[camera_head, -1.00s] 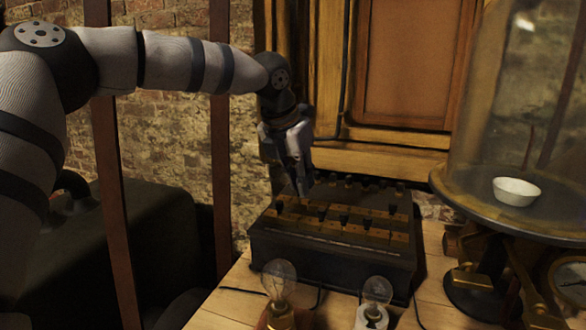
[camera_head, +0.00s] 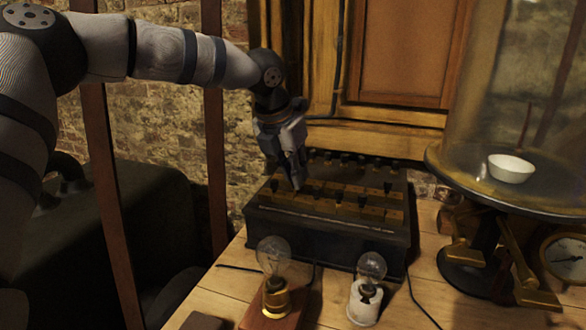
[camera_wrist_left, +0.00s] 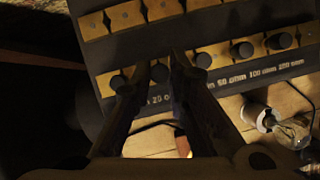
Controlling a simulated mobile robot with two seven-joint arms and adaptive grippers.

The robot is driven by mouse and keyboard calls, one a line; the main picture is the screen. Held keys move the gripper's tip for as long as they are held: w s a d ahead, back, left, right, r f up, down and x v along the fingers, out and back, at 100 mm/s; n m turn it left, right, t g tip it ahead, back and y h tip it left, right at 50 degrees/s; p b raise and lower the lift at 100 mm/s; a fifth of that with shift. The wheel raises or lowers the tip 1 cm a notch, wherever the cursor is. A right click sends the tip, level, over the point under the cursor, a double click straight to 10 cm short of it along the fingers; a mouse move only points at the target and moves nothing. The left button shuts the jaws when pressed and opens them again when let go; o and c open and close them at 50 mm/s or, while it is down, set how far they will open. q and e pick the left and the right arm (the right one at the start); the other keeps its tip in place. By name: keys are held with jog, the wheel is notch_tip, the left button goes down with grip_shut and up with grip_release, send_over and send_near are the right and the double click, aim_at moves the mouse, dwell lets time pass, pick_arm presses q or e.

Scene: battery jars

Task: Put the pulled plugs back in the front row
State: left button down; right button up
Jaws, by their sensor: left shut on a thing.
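A dark resistance box (camera_head: 330,232) stands on the wooden table, with brass blocks in rows on its top. Several black plugs stand in it; the left wrist view shows some in the front row, such as one plug (camera_wrist_left: 241,50) and another (camera_wrist_left: 280,41). My left gripper (camera_head: 297,184) points down at the left part of the box top. In the left wrist view my left gripper (camera_wrist_left: 166,64) is shut on a black plug (camera_wrist_left: 160,73) at the front row. Its fingers partly hide the row, so I cannot tell how deep the plug sits. My right gripper is not in view.
Two light bulbs on bases, a left bulb (camera_head: 274,256) and a right bulb (camera_head: 371,267), stand in front of the box. A glass bell jar (camera_head: 478,110) over a white bowl (camera_head: 511,168) stands at right. Dark wires cross the table (camera_head: 225,285).

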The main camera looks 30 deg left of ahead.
pick_arm(q)
jog(key=shift+f, duration=0.95)
dwell(0.7)
jog(key=c, duration=1.5)
grip_release()
